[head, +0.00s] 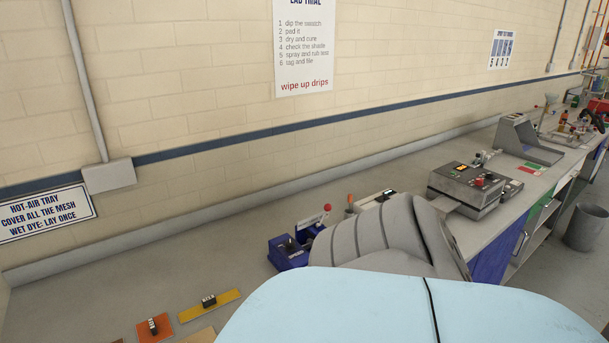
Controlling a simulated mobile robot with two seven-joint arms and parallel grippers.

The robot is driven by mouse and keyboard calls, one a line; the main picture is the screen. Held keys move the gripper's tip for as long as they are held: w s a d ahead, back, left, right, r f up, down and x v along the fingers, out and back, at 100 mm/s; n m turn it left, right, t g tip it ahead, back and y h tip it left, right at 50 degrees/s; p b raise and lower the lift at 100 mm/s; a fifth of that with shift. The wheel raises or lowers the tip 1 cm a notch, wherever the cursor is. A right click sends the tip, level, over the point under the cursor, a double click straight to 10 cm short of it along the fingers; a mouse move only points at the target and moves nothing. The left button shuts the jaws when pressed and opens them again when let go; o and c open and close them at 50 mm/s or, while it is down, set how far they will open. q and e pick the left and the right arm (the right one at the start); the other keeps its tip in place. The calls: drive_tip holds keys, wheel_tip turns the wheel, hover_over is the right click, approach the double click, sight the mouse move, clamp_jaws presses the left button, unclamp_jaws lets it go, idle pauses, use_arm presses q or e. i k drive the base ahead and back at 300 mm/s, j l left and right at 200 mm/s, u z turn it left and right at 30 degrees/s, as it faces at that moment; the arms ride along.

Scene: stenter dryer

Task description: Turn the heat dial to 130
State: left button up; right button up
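I cannot make out a heat dial or its numbers in the head view. A grey machine (462,192) with a lit display and a red knob (479,181) on top stands on the bench to the right. I cannot tell whether it carries the dial. Neither of my grippers shows, so their states are hidden. A large pale-blue and grey ribbed form, which looks like part of my own arm, covers the bottom middle and hides much of the bench.
A blue device (286,254) with a red-knobbed lever (327,208) sits left of the arm. Another grey machine (524,140) stands further right. A bin (586,229) stands on the floor.

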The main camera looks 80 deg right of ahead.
sight(478, 181)
drive_tip(key=j+z, duration=0.15)
drive_tip(key=z, duration=1.4)
drive_tip(key=i+l+z, duration=0.1)
drive_tip(key=z, duration=1.85)
drive_tip(key=k+u, duration=0.25)
drive_tip(key=k+j+u, duration=0.1)
drive_tip(key=k+u, duration=0.15)
drive_tip(key=k, duration=0.15)
drive_tip(key=u, duration=0.45)
drive_tip(key=i+l+u, duration=0.1)
drive_tip(key=u, duration=0.4)
drive_tip(key=l+u, duration=0.15)
drive_tip(key=u, duration=0.3)
drive_tip(key=i+l, duration=0.1)
drive_tip(key=l, duration=0.65)
drive_tip(key=i+l, duration=0.1)
drive_tip(key=l, duration=0.6)
drive_tip(key=i+l, duration=0.1)
drive_tip(key=l, duration=0.65)
